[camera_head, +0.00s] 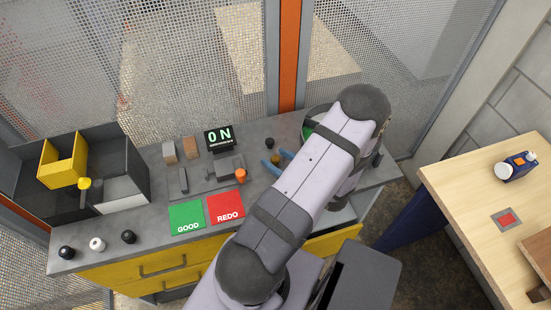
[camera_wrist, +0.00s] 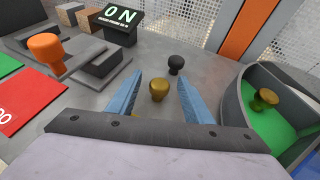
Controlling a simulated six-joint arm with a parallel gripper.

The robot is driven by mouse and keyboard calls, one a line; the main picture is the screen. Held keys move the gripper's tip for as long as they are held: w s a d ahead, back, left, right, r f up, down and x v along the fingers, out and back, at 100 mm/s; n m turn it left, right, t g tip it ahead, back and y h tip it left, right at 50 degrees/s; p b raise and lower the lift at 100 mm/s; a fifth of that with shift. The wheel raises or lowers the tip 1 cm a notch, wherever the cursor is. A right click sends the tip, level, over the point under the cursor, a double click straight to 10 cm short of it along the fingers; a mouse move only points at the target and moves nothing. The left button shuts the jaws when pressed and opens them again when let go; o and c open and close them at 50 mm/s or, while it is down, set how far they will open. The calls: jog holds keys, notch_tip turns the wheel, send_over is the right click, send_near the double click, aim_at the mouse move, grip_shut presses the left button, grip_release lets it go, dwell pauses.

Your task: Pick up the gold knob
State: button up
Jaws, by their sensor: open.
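A gold knob (camera_wrist: 159,89) stands on the grey bench, between the two blue fingers of my open gripper (camera_wrist: 161,79) in the wrist view. Gaps show on both sides of it, so the fingers do not appear to touch it. In the head view the knob (camera_head: 276,160) shows small between the fingertips of my gripper (camera_head: 273,157), partly hidden by the arm. A second gold knob (camera_wrist: 266,97) is in the green-floored bin at the right of the wrist view.
A black knob (camera_wrist: 176,64) stands just beyond the fingertips. The curved dark bin (camera_wrist: 240,115) is close on the right. An orange knob (camera_wrist: 45,50) sits on a grey fixture at left. Green (camera_head: 187,217) and red (camera_head: 226,207) pads lie on the bench.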

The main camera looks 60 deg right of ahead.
aim_at(275, 158)
jog(key=shift+w+d+f, duration=0.15)
jog(key=shift+w, duration=0.2)
jog(key=shift+c, duration=0.3)
jog(key=c, duration=1.1)
jog(key=shift+r, duration=0.2)
jog(key=shift+r+b, duration=0.75)
jog(key=shift+r, duration=4.05)
